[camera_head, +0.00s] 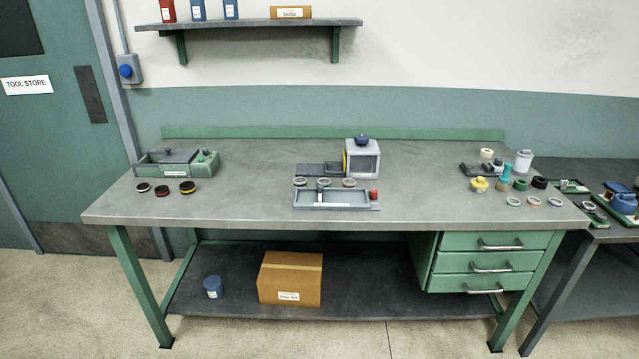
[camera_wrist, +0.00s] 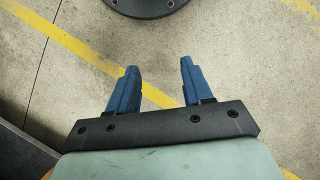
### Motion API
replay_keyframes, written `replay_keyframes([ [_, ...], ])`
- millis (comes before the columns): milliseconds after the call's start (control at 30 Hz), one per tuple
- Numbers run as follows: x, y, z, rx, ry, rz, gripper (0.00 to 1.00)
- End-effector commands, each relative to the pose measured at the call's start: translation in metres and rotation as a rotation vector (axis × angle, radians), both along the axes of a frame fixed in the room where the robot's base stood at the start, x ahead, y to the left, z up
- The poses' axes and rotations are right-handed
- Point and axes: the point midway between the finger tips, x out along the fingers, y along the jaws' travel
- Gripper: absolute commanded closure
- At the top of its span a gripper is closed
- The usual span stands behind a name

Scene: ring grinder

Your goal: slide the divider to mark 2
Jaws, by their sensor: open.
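The divider (camera_head: 320,191) looks like a small light upright piece standing in the long grey tray (camera_head: 345,206) at the front middle of the workbench. It is left of the tray's middle. The marks on the tray are too small to read. My gripper (camera_wrist: 158,80) shows only in the wrist view, with its two blue fingers apart and nothing between them. It is over the bare floor, away from the tray. The head view does not show my gripper.
Grey rings (camera_head: 349,183) lie just behind the tray. A grinder-like machine (camera_head: 362,160) with a blue knob stands behind it. A red knob (camera_head: 374,194) is at the tray's right end. Dark rings (camera_head: 162,191) lie left. The bench (camera_head: 240,205) is clear between them.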

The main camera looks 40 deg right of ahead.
Motion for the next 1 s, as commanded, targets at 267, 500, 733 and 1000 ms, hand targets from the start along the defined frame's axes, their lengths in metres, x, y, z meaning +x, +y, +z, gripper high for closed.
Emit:
replay_keyframes([
  [267, 0.098, -0.013, 0.04, 0.006, -0.11, -0.026, 0.5],
  [500, 0.174, -0.026, 0.088, 0.012, -0.201, -0.046, 0.5],
  [733, 0.242, -0.041, 0.145, 0.014, -0.289, -0.064, 0.5],
  [1000, 0.313, -0.061, 0.224, 0.015, -0.391, -0.083, 0.5],
])
